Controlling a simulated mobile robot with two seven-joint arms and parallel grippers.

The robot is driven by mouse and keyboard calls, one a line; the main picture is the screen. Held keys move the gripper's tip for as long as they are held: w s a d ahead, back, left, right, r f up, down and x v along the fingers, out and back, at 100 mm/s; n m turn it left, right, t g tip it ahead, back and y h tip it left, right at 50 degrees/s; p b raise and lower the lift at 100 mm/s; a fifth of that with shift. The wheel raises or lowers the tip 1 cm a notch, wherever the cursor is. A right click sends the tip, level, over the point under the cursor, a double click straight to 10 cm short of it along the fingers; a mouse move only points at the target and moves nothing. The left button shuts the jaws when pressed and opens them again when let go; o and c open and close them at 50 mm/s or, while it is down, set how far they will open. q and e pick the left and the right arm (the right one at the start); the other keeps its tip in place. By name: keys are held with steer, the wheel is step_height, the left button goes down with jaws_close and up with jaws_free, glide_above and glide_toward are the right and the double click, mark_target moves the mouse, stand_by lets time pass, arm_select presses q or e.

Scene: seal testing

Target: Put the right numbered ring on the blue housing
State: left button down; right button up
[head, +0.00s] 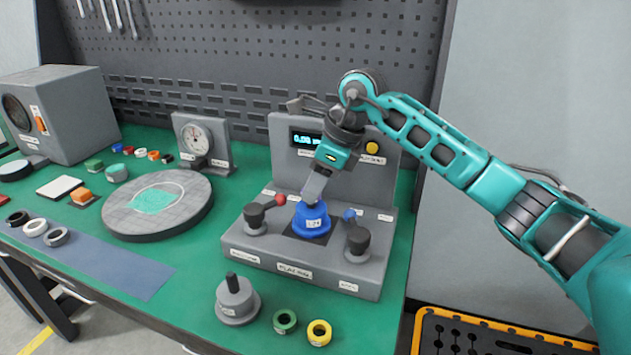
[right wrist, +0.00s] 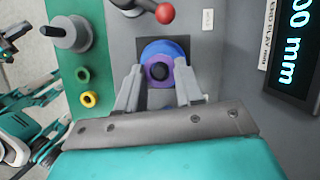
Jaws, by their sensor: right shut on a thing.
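The blue housing (head: 311,220) stands upright, with a label on its front, on a dark square pad in the grey test fixture (head: 300,271). My right gripper (head: 312,196) points down from above onto it. In the right wrist view the fingers (right wrist: 160,88) are shut on a purple ring (right wrist: 159,71). The ring lies over the top of the blue housing (right wrist: 154,47), with a dark round centre showing through it. I cannot tell whether it is seated or just above. The ring's number is not readable.
Red-knobbed (head: 281,199) and blue-knobbed (head: 349,214) levers flank the housing. A green ring (head: 284,320), a yellow ring (head: 319,332) and a grey weight (head: 237,300) stand in front. Several rings, a round plate (head: 190,207) and a dial gauge (head: 197,139) are left. The fixture's display (head: 305,138) stands behind.

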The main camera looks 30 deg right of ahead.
arm_select(q)
steer(key=shift+f, duration=0.2)
arm_select(e)
steer(key=shift+f, duration=0.35)
arm_select(q)
steer(key=shift+f+b, duration=0.35)
steer(key=shift+b, duration=0.15)
arm_select(e)
steer(key=shift+f, duration=0.6)
steer(key=o, duration=1.1)
step_height(320, 180, up, 2)
steer(key=shift+r+p, duration=0.1)
steer(key=shift+p, duration=0.8)
step_height(320, 180, up, 7)
steer(key=p, duration=0.5)
arm_select(q)
steer(key=r, duration=0.3)
steer(key=a+r, duration=0.1)
steer(key=r, duration=0.1)
steer(key=shift+s+r, duration=0.35)
